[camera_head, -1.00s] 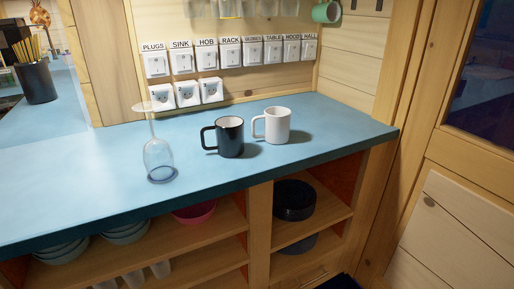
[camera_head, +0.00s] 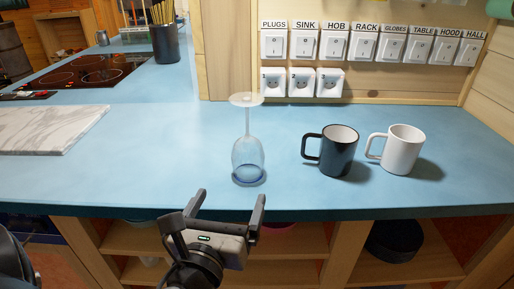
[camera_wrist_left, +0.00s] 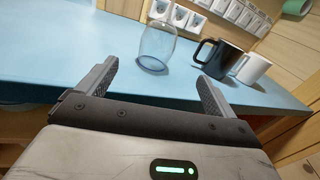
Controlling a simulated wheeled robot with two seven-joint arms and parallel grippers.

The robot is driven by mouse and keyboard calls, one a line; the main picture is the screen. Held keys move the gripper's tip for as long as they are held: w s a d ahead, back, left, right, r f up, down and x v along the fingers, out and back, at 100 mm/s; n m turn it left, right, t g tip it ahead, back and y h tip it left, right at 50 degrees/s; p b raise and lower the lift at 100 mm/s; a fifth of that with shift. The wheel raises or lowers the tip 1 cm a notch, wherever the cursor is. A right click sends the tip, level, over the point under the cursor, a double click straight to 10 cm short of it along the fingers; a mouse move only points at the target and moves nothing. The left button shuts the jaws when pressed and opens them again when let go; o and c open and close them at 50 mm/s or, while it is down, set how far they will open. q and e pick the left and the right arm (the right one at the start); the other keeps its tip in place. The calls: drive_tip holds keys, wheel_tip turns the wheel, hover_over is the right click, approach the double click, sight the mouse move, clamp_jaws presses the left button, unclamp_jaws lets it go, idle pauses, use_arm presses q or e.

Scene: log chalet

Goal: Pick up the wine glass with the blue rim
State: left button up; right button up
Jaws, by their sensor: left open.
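The wine glass (camera_head: 248,150) stands upside down on the blue counter, its blue rim down on the surface and its foot up. In the left wrist view the glass bowl (camera_wrist_left: 157,47) shows beyond and between the fingertips; its stem and foot are out of that picture. My left gripper (camera_head: 228,203) is open and empty, in front of the counter's front edge and on the near side of the glass, not touching it. It also shows in the left wrist view (camera_wrist_left: 157,76). My right gripper is not in view.
A black mug (camera_head: 338,152) and a white mug (camera_head: 403,150) stand right of the glass on the counter (camera_head: 120,185). A marble board (camera_head: 45,130) lies at left. Labelled switches (camera_head: 364,45) are on the wall behind. Open shelves (camera_head: 310,245) are below.

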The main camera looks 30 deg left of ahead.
sight(244, 164)
use_arm(q)
drive_tip(key=x, duration=0.9)
drive_tip(key=shift+w+a+r, duration=0.2)
drive_tip(key=shift+w+a, duration=0.05)
drive_tip(key=shift+w, duration=0.1)
drive_tip(key=shift+x, duration=2.95)
drive_tip(key=shift+s+f, duration=0.1)
drive_tip(key=shift+f, duration=0.05)
drive_tip(key=c, duration=1.1)
